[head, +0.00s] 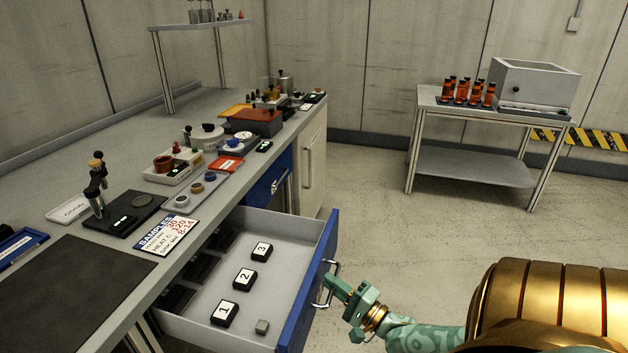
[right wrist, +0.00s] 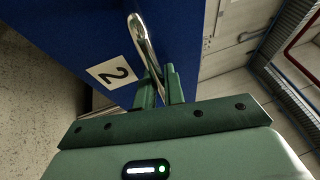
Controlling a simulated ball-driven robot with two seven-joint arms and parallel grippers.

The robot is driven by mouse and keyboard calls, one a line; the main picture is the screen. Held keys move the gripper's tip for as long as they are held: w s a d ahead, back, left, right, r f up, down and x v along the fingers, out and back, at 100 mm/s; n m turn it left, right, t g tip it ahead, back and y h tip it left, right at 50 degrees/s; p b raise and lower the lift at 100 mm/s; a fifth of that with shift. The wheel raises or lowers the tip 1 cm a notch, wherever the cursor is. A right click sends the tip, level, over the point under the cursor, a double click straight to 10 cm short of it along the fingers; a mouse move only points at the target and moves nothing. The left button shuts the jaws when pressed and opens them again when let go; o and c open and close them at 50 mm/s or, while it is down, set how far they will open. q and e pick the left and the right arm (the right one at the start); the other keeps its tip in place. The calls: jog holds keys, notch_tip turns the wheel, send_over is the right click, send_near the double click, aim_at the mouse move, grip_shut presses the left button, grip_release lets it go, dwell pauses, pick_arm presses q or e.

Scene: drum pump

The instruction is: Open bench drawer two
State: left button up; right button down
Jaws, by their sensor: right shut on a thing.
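The bench drawer two (head: 312,285) has a blue front and stands pulled out from the bench, its grey inside showing. Inside lie black blocks numbered 1 (head: 224,313), 2 (head: 244,279) and 3 (head: 261,251), and a small grey cube (head: 262,327). In the right wrist view the blue front carries a label "2" (right wrist: 112,73). My right gripper (head: 333,286) is shut on the metal drawer handle (right wrist: 146,45), which also shows in the head view (head: 321,303). My left gripper is out of view.
The bench top holds a sample card (head: 166,236), a dark mat (head: 70,292), a black scale (head: 125,214) and several instruments. Another blue drawer front (head: 268,184) is closed farther along. A side table (head: 470,160) stands at the back right. The floor between is clear.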

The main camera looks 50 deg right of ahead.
jog(key=shift+s+d, duration=0.2)
jog(key=shift+s, duration=0.35)
jog(key=shift+s+d, duration=0.2)
jog(key=shift+s, duration=0.35)
jog(key=shift+f, duration=0.1)
jog(key=c, duration=1.8)
grip_release()
jog(key=s+f, duration=0.1)
jog(key=s, duration=0.4)
jog(key=s+f, duration=0.1)
jog(key=s, duration=0.4)
jog(key=s+f+p, duration=0.1)
jog(key=s, duration=0.5)
